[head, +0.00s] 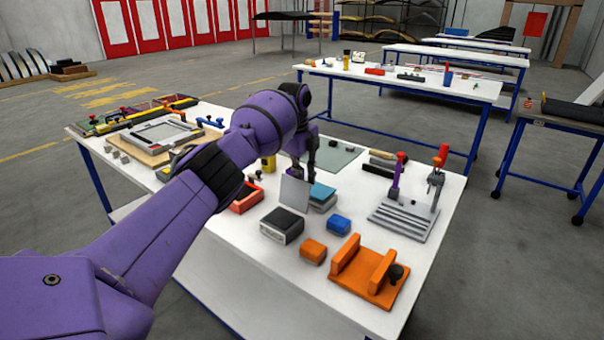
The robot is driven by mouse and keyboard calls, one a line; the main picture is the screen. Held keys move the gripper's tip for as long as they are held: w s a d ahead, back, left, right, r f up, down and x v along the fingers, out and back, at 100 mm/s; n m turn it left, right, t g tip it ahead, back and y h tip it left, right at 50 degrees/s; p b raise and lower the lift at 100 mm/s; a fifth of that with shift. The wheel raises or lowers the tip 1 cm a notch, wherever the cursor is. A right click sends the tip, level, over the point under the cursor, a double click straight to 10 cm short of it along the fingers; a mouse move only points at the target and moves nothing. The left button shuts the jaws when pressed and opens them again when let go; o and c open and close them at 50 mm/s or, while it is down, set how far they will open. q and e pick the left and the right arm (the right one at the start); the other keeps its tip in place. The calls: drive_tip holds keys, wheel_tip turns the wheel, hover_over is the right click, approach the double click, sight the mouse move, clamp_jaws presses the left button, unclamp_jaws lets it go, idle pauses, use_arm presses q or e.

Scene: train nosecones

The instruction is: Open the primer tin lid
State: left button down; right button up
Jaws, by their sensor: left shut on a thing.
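My left arm reaches in from the left over the white workbench. Its gripper (301,174) points down and is shut on a thin grey panel, which looks like the primer tin lid (294,193). The lid stands nearly upright at the back of a grey box with a dark top, which looks like the primer tin (281,228). I cannot tell whether the dark top is the tin's inside, or whether the lid is hinged to it. The fingertips are partly hidden by the lid. My right gripper is not in view.
Blue-topped blocks (321,195) sit just right of the lid. A blue block (339,224), an orange block (313,251) and an orange fixture (365,274) stand to the right and front. A grey clamp fixture (404,217) is farther right. The bench's front left is clear.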

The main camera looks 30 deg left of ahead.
use_arm(q)
drive_tip(key=shift+w+d+r, duration=0.15)
drive_tip(key=shift+w+r, duration=0.2)
drive_tip(key=shift+w, duration=0.1)
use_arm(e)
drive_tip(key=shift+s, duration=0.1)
use_arm(q)
drive_tip(key=shift+r, duration=0.1)
drive_tip(key=c, duration=2.2)
unclamp_jaws()
drive_tip(key=shift+w, duration=0.1)
drive_tip(key=shift+f, duration=0.25)
wheel_tip(320, 180, up, 12)
drive_tip(key=s, duration=0.2)
drive_tip(key=shift+s, duration=0.15)
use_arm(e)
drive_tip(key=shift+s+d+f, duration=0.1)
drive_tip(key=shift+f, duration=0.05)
use_arm(q)
drive_tip(key=shift+f, duration=0.15)
